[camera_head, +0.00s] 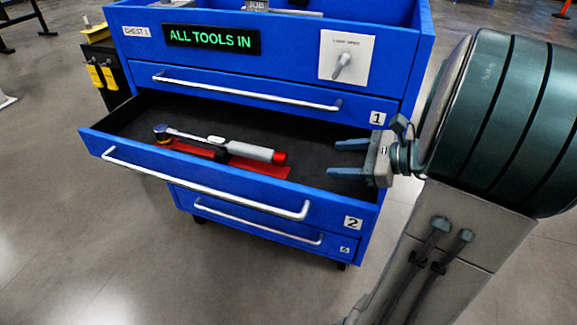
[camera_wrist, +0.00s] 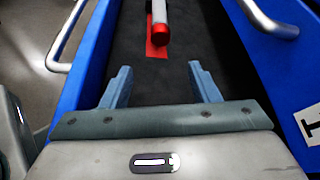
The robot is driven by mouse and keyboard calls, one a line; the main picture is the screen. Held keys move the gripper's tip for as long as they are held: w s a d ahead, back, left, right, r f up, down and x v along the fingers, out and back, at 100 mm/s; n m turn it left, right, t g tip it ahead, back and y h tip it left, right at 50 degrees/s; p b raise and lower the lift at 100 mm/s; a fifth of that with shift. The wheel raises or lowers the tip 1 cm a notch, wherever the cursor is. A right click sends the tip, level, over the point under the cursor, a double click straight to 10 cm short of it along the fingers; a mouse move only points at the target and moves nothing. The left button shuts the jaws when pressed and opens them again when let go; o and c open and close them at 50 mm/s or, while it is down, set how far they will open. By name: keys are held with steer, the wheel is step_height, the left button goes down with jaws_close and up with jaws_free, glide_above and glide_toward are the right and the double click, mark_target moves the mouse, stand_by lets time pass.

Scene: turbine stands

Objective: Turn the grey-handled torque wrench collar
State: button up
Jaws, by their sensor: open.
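The torque wrench (camera_head: 235,149) lies in the open drawer 2 (camera_head: 330,211) of the blue tool chest. It has a grey handle, a red collar (camera_head: 280,158) at its right end and a ratchet head at its left end. It rests over a red mat (camera_head: 262,168). My gripper (camera_head: 337,159) is open and empty, to the right of the red collar and apart from it. In the wrist view the red collar (camera_wrist: 161,35) shows ahead of my open fingers (camera_wrist: 160,85). Most of the wrench is cut off there.
Drawer 1 (camera_head: 245,92) is shut above the open drawer, and a lower drawer (camera_head: 258,226) is shut below. A lit sign (camera_head: 211,39) reads "ALL TOOLS IN". A switch plate (camera_head: 345,57) is beside it. The drawer's walls and handle (camera_head: 205,184) surround the wrench.

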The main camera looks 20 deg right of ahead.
mark_target(286, 159)
steer(key=b+x, duration=0.4)
steer(key=x, duration=0.9)
steer(key=shift+w+a+f, duration=0.15)
steer(key=shift+w+a, duration=0.05)
steer(key=shift+w, duration=0.05)
steer(key=c, duration=1)
